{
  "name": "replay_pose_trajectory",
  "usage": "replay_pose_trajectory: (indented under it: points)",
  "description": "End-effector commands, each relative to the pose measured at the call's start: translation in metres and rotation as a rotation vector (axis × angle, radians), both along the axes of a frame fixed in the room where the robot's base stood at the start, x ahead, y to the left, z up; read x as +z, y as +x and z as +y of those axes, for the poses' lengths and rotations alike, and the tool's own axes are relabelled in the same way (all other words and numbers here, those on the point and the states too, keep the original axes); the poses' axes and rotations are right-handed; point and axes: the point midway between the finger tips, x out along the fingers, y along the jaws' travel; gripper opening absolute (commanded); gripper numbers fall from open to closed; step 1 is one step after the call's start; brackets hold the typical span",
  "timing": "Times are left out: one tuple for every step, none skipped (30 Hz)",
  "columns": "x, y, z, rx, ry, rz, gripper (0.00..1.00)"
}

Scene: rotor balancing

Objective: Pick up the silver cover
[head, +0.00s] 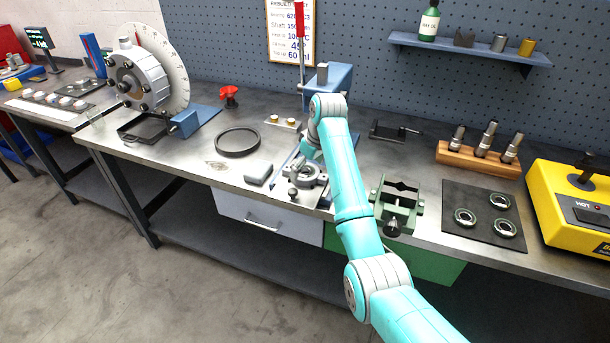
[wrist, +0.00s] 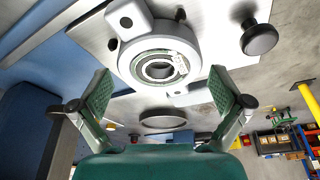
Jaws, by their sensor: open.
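A round silver piece with lugs (head: 306,175), the best match I see for the silver cover, lies on a flat plate near the bench's front edge, below the arm's end. In the wrist view the silver piece (wrist: 125,62) is large, with a ringed bearing (wrist: 159,68) in its centre. My gripper (wrist: 160,92) is open, its two green-padded fingers spread apart with nothing held between them. The silver piece lies ahead of the fingertips, apart from them. In the head view my gripper is mostly hidden by the teal arm.
A black-knobbed pin (wrist: 259,39) stands beside the silver piece. A blue press (head: 328,85) rises behind it. A green vise (head: 398,200) stands to the right, a grey block (head: 258,172) and dark ring (head: 237,142) to the left. Bench between ring and block is clear.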

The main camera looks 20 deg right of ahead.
Motion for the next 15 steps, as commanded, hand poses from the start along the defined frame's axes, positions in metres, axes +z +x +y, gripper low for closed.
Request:
replay_pose_trajectory:
  points:
    - [-0.0060,0.0016,0.0012,0.000,0.000,0.001,1.00]
    - [-0.0087,0.0023,0.0015,0.000,-0.001,0.001,1.00]
    - [-0.0113,0.0030,0.0020,0.000,-0.001,0.001,1.00]
    - [-0.0130,0.0034,0.0022,0.000,-0.001,0.001,1.00]
    - [-0.0141,0.0038,0.0023,0.000,0.000,0.000,1.00]
    - [-0.0150,0.0042,0.0025,0.000,0.000,0.000,1.00]
    - [-0.0153,0.0043,0.0024,0.000,-0.001,0.000,1.00]
    - [-0.0154,0.0044,0.0025,0.000,0.000,-0.001,1.00]
    - [-0.0153,0.0044,0.0025,0.000,0.000,-0.001,1.00]
    - [-0.0152,0.0044,0.0024,0.000,0.000,-0.001,1.00]
    - [-0.0152,0.0044,0.0024,0.000,0.000,-0.001,1.00]
    - [-0.0151,0.0043,0.0024,0.000,0.000,-0.001,1.00]
    - [-0.0150,0.0044,0.0023,0.000,0.000,-0.001,0.93]
    - [-0.0150,0.0044,0.0023,0.000,0.000,-0.001,0.85]
    - [-0.0149,0.0043,0.0023,0.000,0.000,-0.001,0.75]
